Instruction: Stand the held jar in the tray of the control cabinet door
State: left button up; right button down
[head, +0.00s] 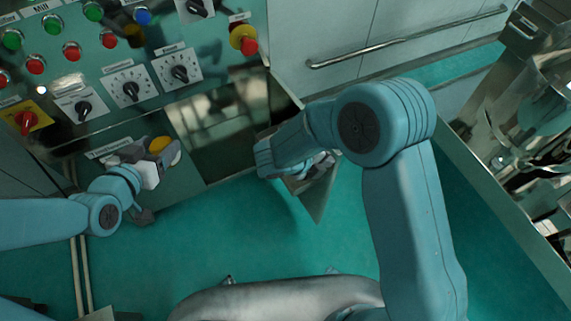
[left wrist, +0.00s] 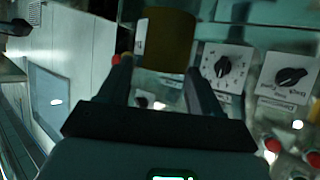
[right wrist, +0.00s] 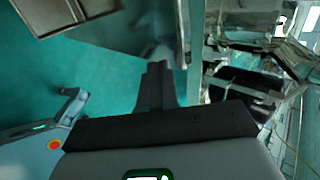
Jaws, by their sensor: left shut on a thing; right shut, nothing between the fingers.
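My left gripper (head: 150,176) is shut on the jar, close in front of the lower part of the control cabinet (head: 110,110). The jar (left wrist: 166,42) is amber-brown with a small white label and sits between the fingertips (left wrist: 155,72) in the left wrist view. In the head view its yellow-orange top (head: 158,144) shows beyond the gripper. My right gripper (head: 318,165) is shut and empty beside a grey metal plate (head: 318,198) that slants out near the cabinet. Its closed fingers (right wrist: 157,82) show in the right wrist view. I cannot make out the door tray clearly.
A dark, reflective rectangular panel or opening (head: 225,125) lies between the grippers. Knobs and coloured buttons (head: 130,87) cover the cabinet front. A wall handrail (head: 410,45) runs behind, and shiny metal machinery (head: 530,130) stands at the right. Green floor (head: 260,240) is open below.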

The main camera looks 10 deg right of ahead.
pick_arm(q)
jog(key=shift+d, duration=0.1)
jog(key=shift+w+f, duration=0.1)
jog(key=shift+f, duration=0.05)
pick_arm(e)
jog(key=shift+w+d, duration=0.25)
